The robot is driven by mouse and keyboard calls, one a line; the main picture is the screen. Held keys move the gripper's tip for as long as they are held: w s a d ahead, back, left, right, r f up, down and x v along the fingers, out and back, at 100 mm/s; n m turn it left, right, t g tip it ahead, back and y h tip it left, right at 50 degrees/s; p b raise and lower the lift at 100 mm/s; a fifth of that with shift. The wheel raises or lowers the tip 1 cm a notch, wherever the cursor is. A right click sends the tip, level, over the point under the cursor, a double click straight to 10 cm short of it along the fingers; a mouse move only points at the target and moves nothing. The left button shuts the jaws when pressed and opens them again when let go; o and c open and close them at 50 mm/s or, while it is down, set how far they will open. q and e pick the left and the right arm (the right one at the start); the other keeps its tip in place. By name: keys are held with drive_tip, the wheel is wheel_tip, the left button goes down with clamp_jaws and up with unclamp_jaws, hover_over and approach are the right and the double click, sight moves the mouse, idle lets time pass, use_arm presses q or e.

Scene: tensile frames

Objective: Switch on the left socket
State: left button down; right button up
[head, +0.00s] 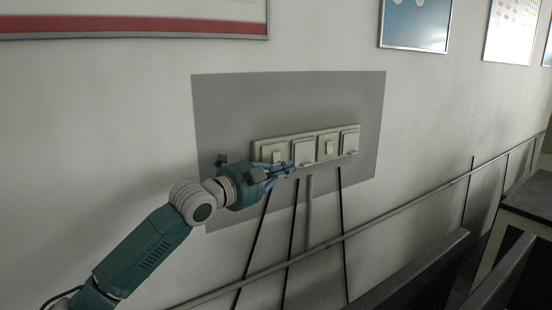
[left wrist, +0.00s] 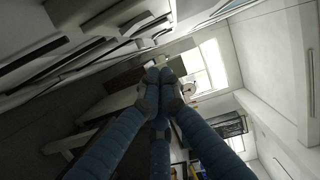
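A pale strip of switches and sockets (head: 312,134) is mounted on a grey panel on the wall. From left to right it holds a small switch (head: 277,157), the left socket's cover (head: 303,152), a second small switch (head: 328,147) and the right socket's cover (head: 350,141). My left gripper (head: 292,168) is at the lower left of the strip, in front of the lower edge near the left switch and left socket; contact cannot be told. In the left wrist view its blue fingers meet at their tips (left wrist: 162,80), with nothing between them. My right gripper is out of view.
Several dark cables and a grey conduit (head: 309,215) run down from the strip. A rail (head: 395,212) runs along the wall below. A table (head: 530,200) stands at the right. Framed pictures hang above. The wall right of the panel is clear.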

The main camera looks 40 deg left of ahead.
sight(277, 159)
use_arm(q)
drive_tip(key=a, duration=0.1)
drive_tip(key=w+a, duration=0.1)
drive_tip(key=a+p, duration=0.1)
drive_tip(key=shift+w+a+f, duration=0.15)
drive_tip(key=shift+a+f, duration=0.15)
drive_tip(key=shift+a, duration=0.1)
